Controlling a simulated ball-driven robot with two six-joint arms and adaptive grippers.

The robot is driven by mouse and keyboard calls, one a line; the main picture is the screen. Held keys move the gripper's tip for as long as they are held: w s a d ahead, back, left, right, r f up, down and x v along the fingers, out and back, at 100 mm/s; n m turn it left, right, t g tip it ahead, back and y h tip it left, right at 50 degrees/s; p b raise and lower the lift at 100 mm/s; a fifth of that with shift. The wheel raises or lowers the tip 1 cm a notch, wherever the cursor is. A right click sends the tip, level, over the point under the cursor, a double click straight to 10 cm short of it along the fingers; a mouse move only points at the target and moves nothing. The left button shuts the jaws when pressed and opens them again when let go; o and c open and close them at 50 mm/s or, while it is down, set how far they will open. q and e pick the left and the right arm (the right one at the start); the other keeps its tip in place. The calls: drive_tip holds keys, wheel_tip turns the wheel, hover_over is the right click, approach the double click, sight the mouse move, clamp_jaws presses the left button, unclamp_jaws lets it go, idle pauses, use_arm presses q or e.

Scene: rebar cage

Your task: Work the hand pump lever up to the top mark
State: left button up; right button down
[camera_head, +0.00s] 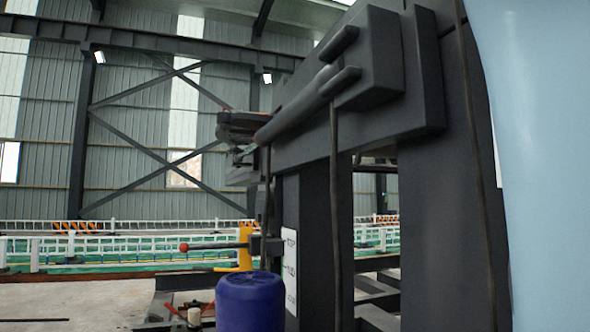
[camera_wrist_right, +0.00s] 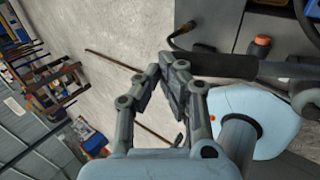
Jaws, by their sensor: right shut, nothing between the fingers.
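The hand pump lever (camera_head: 215,246) is a thin dark rod with a red ball at its left end, seen in the head view. It lies about level and joins a dark block beside a yellow bracket (camera_head: 245,259). A white mark plate (camera_head: 290,270) stands just right of it, with a top mark, a middle one and a low one. The lever is roughly level with the top label. My right gripper (camera_wrist_right: 163,78) is shut and empty in the right wrist view, above bare floor. I cannot make out the lever there. My left gripper is not in view.
A blue drum (camera_head: 250,302) stands in front of the mark plate. Large dark steel beams (camera_head: 368,200) fill the right of the head view. In the wrist view, a dark bar (camera_wrist_right: 220,65) and an orange knob (camera_wrist_right: 262,40) lie right of the gripper.

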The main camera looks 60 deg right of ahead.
drive_tip(key=shift+a+f, duration=0.15)
drive_tip(key=shift+f, duration=0.35)
drive_tip(key=shift+f+b, duration=0.1)
drive_tip(key=shift+b, duration=0.2)
drive_tip(key=shift+w+a+f+b, duration=0.25)
drive_tip(key=shift+f+b, duration=0.25)
drive_tip(key=shift+f, duration=0.1)
drive_tip(key=shift+w+a+f+b, duration=0.15)
drive_tip(key=shift+a+f+b, duration=0.1)
drive_tip(key=shift+f+b, duration=0.4)
drive_tip(key=shift+w+a+f+b, duration=0.1)
drive_tip(key=shift+a+f+b, duration=0.05)
drive_tip(key=shift+f+b, duration=0.45)
